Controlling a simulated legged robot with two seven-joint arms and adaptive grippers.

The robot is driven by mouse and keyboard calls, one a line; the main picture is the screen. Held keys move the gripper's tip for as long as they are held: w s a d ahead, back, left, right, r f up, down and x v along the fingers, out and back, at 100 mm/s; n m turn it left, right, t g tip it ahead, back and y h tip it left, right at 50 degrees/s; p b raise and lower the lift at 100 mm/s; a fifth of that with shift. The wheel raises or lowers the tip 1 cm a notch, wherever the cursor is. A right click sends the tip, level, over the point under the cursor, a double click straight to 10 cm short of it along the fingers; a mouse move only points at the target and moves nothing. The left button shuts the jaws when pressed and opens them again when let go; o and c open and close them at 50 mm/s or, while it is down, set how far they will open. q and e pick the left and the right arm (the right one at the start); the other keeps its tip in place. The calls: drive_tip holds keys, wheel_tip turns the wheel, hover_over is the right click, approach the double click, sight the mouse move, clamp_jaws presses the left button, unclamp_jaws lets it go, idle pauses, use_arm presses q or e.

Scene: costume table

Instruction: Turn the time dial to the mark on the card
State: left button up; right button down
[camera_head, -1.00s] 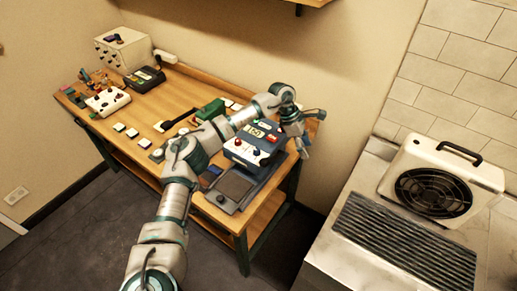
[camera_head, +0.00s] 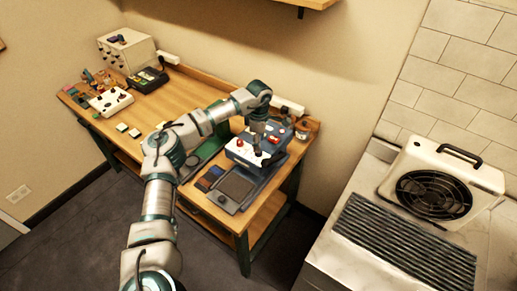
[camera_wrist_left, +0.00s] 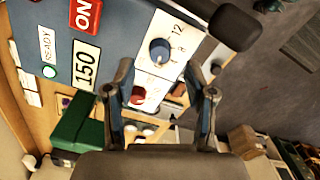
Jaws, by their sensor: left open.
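The grey-blue press machine (camera_head: 277,148) stands at the right end of the wooden table. In the left wrist view its white panel carries a blue round time dial (camera_wrist_left: 159,51) with a scale showing 12, and a red knob (camera_wrist_left: 139,95) beside it. My left gripper (camera_head: 257,148) points down over the panel. In the wrist view the open fingers (camera_wrist_left: 158,72) stand apart, with the dial just beyond and between their tips; contact cannot be told. I cannot make out the card or its mark. My right gripper is not in view.
The machine also has a 150 display (camera_wrist_left: 86,65), a READY lamp and a red ON switch (camera_wrist_left: 85,14). A flat dark plate (camera_head: 237,187) lies in front. A fan heater (camera_head: 440,185) is on the counter.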

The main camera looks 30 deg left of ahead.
use_arm(q)
wheel_tip(320, 180, down, 4)
drive_tip(key=shift+r, duration=0.1)
drive_tip(key=shift+a+f, duration=0.2)
drive_tip(key=shift+f, duration=0.25)
drive_tip(key=shift+d+r, duration=0.1)
clamp_jaws()
